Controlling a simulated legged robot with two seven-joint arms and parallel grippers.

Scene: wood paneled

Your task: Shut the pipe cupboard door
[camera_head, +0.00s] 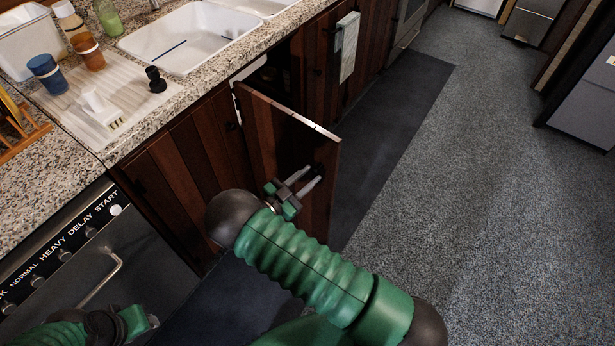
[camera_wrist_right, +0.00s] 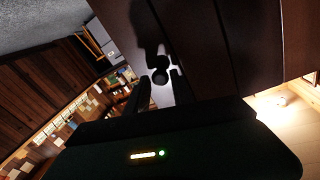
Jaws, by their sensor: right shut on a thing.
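The cupboard door (camera_head: 283,135) is dark striped wood and stands open, swung out from the cabinet under the sink. Its dark round knob (camera_head: 318,168) is near the free edge. My right gripper (camera_head: 311,178) is at the knob, with its fingers shut on it; the knob (camera_wrist_right: 160,76) also shows between the fingers in the right wrist view. The dark cupboard opening (camera_head: 272,72) shows behind the door, and what is inside is mostly hidden. My left gripper (camera_head: 122,326) is low at the left, in front of the dishwasher, away from the door; its fingers are unclear.
A granite counter (camera_head: 60,190) with a white sink (camera_head: 190,38), cups and a drying mat runs above the cabinets. A dishwasher (camera_head: 75,265) with a bar handle is at lower left. A towel (camera_head: 348,45) hangs farther along. A dark mat (camera_head: 390,115) and open carpet lie to the right.

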